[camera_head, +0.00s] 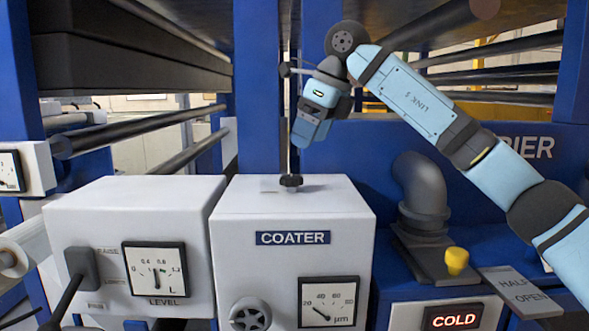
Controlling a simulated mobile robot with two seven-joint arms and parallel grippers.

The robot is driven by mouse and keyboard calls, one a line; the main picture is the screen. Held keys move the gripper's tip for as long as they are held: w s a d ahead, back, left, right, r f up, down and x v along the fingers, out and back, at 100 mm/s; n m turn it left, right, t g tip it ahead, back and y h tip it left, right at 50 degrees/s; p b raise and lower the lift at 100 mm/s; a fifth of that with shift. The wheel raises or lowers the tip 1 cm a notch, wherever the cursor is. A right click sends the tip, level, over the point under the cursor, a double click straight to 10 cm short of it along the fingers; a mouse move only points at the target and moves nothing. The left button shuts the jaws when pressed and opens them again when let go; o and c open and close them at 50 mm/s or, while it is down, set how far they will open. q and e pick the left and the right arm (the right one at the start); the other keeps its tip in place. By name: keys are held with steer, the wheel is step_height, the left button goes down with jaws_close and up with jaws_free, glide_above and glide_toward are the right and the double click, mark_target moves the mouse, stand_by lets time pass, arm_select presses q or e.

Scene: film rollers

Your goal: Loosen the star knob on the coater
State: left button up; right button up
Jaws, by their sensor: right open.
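I cannot tell for certain which is the star knob. My right gripper (301,143) is open, above the coater's top and close to the rod, a little above the dark knob. My left gripper is not in view.
A white box with a level dial (155,269) and a lever (82,270) stands left of the coater. To the right are a grey pipe elbow (420,185), a yellow knob (456,260) and a lit COLD sign (453,316). Blue posts and dark rollers stand behind.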

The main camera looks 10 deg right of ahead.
mark_target(293, 177)
steer(key=p+x, duration=0.1)
steer(key=x, duration=0.7)
steer(key=shift+w+f, duration=0.15)
steer(key=shift+f, duration=0.1)
steer(key=c, duration=0.9)
